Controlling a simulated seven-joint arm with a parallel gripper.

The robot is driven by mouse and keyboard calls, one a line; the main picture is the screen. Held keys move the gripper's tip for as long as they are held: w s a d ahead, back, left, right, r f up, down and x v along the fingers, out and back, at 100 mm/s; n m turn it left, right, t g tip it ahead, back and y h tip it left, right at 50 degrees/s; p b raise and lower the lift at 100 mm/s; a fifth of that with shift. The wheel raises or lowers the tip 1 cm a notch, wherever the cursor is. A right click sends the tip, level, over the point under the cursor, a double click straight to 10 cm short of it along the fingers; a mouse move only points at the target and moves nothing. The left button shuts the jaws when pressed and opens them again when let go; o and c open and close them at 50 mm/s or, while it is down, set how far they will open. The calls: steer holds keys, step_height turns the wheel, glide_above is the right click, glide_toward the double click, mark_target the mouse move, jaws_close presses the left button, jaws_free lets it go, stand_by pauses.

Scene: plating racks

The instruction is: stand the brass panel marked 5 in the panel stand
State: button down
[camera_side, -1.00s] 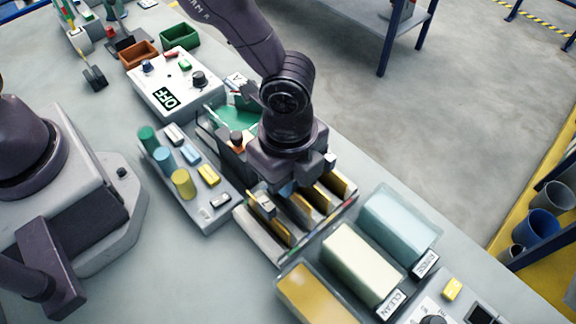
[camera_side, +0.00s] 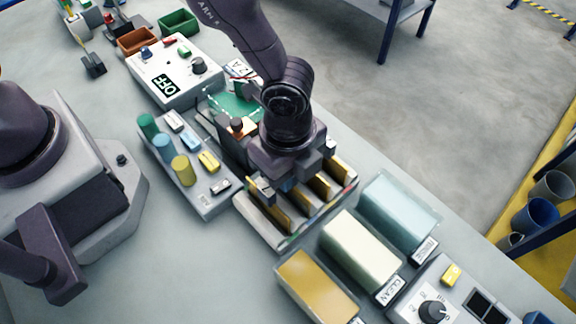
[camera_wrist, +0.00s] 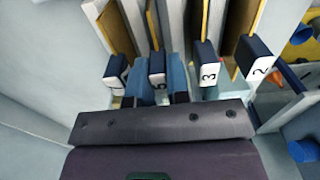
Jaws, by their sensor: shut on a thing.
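The panel stand (camera_side: 283,240) is a pale rack with several upright brass panels with dark handle blocks. In the wrist view its slots run away from me. My gripper (camera_wrist: 157,88) is right over the stand, with its two blue fingers shut on the dark handle of the panel marked 5 (camera_wrist: 157,72). That panel points down among the stand's dividers, roughly in line with a slot. I cannot tell whether it is fully seated. Panels marked 3 (camera_wrist: 208,74) and 2 (camera_wrist: 257,66) stand to its right, and another panel (camera_wrist: 115,72) to its left. My gripper (camera_side: 288,182) hides part of the stand.
Yellow (camera_side: 315,288), cream (camera_side: 362,250) and pale blue (camera_side: 398,212) tanks stand close on the near right. A tray with coloured cylinders and blocks (camera_side: 200,205) is on the left. A control box reading OFF (camera_side: 172,72) stands behind.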

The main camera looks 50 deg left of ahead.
steer(key=c, duration=1)
jaws_free()
step_height(320, 180, up, 13)
steer(key=s+a+r+n+t, duration=0.2)
steer(key=a+r+n, duration=0.2)
steer(key=a+n, duration=0.2)
steer(key=s+a+r+n+t, duration=0.1)
steer(key=s+a+r+n, duration=0.2)
steer(key=a, duration=0.7)
steer(key=s+a+r+n+t, duration=0.2)
steer(key=a+r+n, duration=0.4)
steer(key=a+n, duration=0.3)
steer(key=shift+s+r+t, duration=0.3)
steer(key=shift+s, duration=0.35)
